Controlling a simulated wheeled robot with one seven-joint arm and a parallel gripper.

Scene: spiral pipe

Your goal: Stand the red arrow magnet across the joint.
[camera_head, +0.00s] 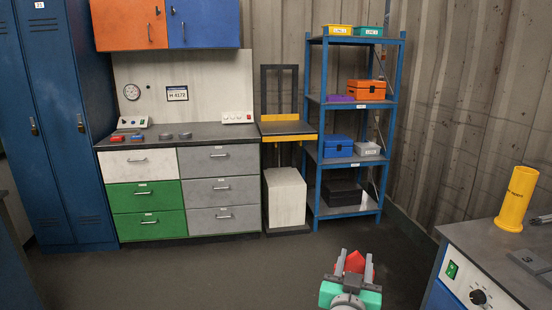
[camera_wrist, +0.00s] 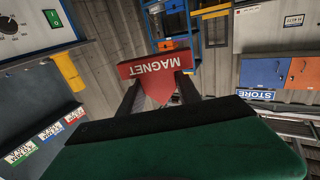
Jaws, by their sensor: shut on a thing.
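The red arrow magnet (camera_head: 355,262) is held between the fingers of my gripper (camera_head: 353,272), low in the middle right of the head view, above open floor. In the wrist view the magnet (camera_wrist: 157,78) shows its side with the word MAGNET upside down, and my gripper's two dark fingers (camera_wrist: 160,92) close on it from either side. I cannot make out the joint in either view. A yellow cylinder (camera_head: 516,198) stands upright on the workbench (camera_head: 490,243) at the right, well apart from my gripper; it also shows in the wrist view (camera_wrist: 67,72).
The blue shelf rack (camera_head: 313,135) holds several boxes. A drawer cabinet (camera_head: 147,195) and a white block on a lift (camera_head: 285,200) stand at the back. Blue lockers (camera_head: 60,120) are at the left. The floor (camera_head: 220,270) between is clear. The bench front carries a green switch and black knob (camera_head: 478,297).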

